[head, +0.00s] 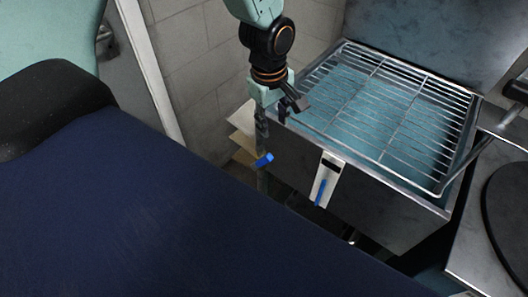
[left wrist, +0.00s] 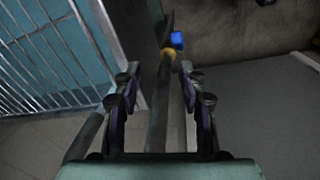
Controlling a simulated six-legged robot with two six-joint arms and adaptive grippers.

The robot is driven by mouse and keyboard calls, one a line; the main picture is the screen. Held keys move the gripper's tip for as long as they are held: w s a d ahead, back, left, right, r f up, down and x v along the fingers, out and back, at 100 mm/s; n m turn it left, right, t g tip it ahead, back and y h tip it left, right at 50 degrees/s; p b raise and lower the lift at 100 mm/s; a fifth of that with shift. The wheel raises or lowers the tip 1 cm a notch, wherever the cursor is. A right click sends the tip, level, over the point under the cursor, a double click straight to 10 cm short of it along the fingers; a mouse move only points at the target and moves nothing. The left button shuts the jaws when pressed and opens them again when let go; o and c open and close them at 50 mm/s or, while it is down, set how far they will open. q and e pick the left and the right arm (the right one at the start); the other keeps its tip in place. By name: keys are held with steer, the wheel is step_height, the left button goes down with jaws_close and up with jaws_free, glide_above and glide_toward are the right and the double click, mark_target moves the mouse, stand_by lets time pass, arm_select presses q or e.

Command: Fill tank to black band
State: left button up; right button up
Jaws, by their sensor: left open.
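The grey metal tank (head: 390,208) stands at the upper right in the head view, with bluish water under its wire rack. A white gauge strip (head: 334,160) on its front has a black band near the top; the blue column (head: 321,192) ends below that band. A blue valve handle (head: 264,159) sits at the tank's left corner; it also shows in the left wrist view (left wrist: 177,40), beside a brass-coloured fitting (left wrist: 169,54). My left gripper (head: 281,106) is open above the handle, its fingers apart on either side of a dark pipe (left wrist: 159,112). My right gripper is out of view.
The wire rack (head: 385,105) covers the tank top. A dark blue padded surface (head: 150,215) fills the lower left. A block wall (head: 205,60) stands behind. A metal counter with a round black plate (head: 512,210) is at the right edge.

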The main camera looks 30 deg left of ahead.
mark_target(267, 154)
arm_select(q)
steer(key=f+n, duration=0.1)
steer(key=f, duration=0.2)
steer(key=s+f+b, duration=0.1)
steer(key=f, duration=0.3)
steer(key=f+n+g+b, duration=0.1)
steer(key=f, duration=0.3)
steer(key=shift+s+a+f+n, duration=0.2)
steer(key=shift+s+n, duration=0.1)
steer(key=shift+s, duration=0.1)
steer(key=shift+f, duration=0.2)
steer(key=shift+w+d+f, duration=0.1)
steer(key=shift+d, duration=0.1)
steer(key=shift+a, duration=0.15)
steer(key=c, duration=0.3)
jaws_close()
